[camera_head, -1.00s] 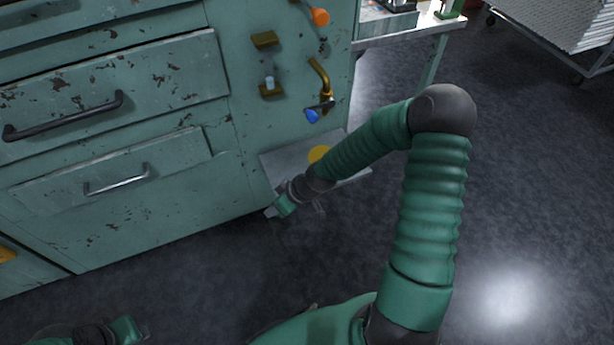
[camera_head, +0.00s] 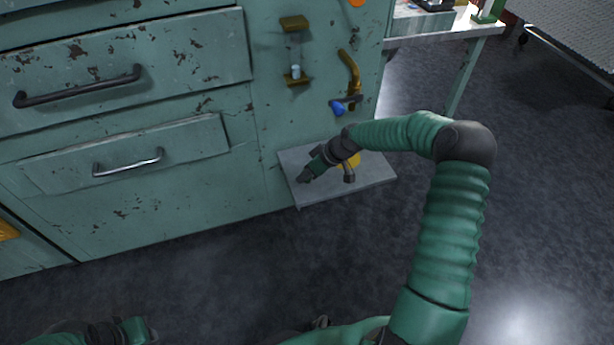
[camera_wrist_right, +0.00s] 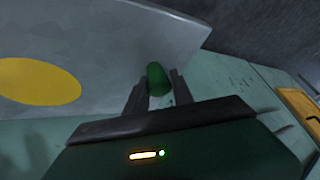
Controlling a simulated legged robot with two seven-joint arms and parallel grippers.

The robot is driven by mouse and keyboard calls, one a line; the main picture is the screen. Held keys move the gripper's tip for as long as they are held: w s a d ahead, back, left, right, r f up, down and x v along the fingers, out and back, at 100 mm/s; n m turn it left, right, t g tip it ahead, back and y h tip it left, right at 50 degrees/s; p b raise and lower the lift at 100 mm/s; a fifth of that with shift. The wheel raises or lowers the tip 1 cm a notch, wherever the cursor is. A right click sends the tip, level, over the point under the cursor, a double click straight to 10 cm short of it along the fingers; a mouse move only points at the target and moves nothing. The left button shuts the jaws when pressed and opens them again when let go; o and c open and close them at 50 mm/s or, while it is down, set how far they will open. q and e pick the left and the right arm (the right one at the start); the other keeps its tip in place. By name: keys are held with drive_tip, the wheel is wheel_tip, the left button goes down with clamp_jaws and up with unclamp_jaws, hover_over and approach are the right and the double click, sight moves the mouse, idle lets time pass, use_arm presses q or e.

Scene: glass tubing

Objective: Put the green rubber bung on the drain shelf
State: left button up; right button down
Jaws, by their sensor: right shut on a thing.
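The green rubber bung (camera_wrist_right: 157,79) is held between the fingertips of my right gripper (camera_wrist_right: 156,92) in the right wrist view. The drain shelf (camera_head: 345,191) is a grey plate low on the cabinet's front, with a yellow disc on it. In the head view my right gripper (camera_head: 305,178) overlaps the shelf's left part, pointing left towards the cabinet. The shelf also shows in the right wrist view (camera_wrist_right: 130,50), behind the bung. I cannot tell whether the bung touches it. Part of my left arm shows at the bottom left, but its gripper's jaws cannot be made out.
The worn green cabinet (camera_head: 180,195) has drawers with handles on the left. A brass tap with a blue lever (camera_head: 340,107) and a brass-fitted sight glass (camera_head: 295,52) stick out above the shelf. A side table (camera_head: 440,25) stands behind. Dark floor lies open in front.

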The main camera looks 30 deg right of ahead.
drive_tip(key=c, duration=1.1)
unclamp_jaws()
drive_tip(key=p+v, duration=0.6)
drive_tip(key=v, duration=0.6)
drive_tip(key=s+a+r+m+g+h, duration=0.1)
drive_tip(key=s+a, duration=0.5)
drive_tip(key=s+a+m+g+h, duration=0.1)
drive_tip(key=s+a, duration=0.5)
drive_tip(key=s+a+r+m+h, duration=0.1)
drive_tip(key=s+a, duration=0.5)
drive_tip(key=shift+s+a+r+m+g+h, duration=0.1)
drive_tip(key=shift+a+r+m+g+h, duration=0.2)
drive_tip(key=shift+r+g, duration=0.1)
